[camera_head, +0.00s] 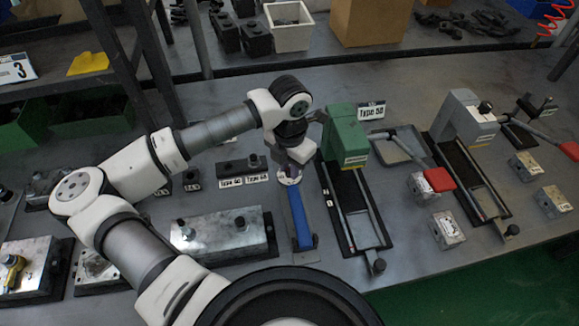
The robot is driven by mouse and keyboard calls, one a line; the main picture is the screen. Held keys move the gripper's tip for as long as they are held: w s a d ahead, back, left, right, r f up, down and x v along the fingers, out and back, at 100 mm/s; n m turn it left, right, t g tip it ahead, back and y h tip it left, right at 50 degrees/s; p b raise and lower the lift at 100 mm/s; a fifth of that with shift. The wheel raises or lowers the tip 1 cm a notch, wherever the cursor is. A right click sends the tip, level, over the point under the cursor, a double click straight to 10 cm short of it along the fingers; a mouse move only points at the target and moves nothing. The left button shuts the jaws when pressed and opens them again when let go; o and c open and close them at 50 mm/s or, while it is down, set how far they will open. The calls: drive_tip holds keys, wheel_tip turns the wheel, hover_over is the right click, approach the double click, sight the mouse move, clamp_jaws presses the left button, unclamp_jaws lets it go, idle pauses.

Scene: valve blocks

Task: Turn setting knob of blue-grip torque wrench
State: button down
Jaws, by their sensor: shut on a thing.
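The blue-grip torque wrench (300,213) lies on the bench in the middle of the view, its blue grip pointing towards the front edge. My gripper (290,177) is lowered over the far end of the blue grip, beside the green block. It is shut on the setting knob there. The knob itself is mostly hidden by my gripper, and its exact angle cannot be read.
A green press (345,140) on a black base stands close on the right, and a grey press (466,118) beyond it. A metal block (222,236) lies left of the wrench. Small metal blocks (447,229) are at right. A white bin (291,28) stands behind.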

drive_tip(key=f+m+b, duration=0.1)
drive_tip(key=m+b, duration=0.1)
drive_tip(key=b, duration=0.2)
drive_tip(key=m+b, duration=0.1)
drive_tip(key=b, duration=0.2)
drive_tip(key=shift+m, duration=0.3)
drive_tip(key=m+b, duration=0.3)
drive_tip(key=b, duration=0.1)
drive_tip(key=shift+r+b, duration=0.2)
drive_tip(key=shift+b, duration=0.15)
drive_tip(key=shift+r+m+b, duration=0.2)
drive_tip(key=shift+m+b, duration=0.9)
drive_tip(key=shift+m, duration=0.2)
drive_tip(key=shift+r, duration=0.1)
drive_tip(key=c, duration=1.3)
unclamp_jaws()
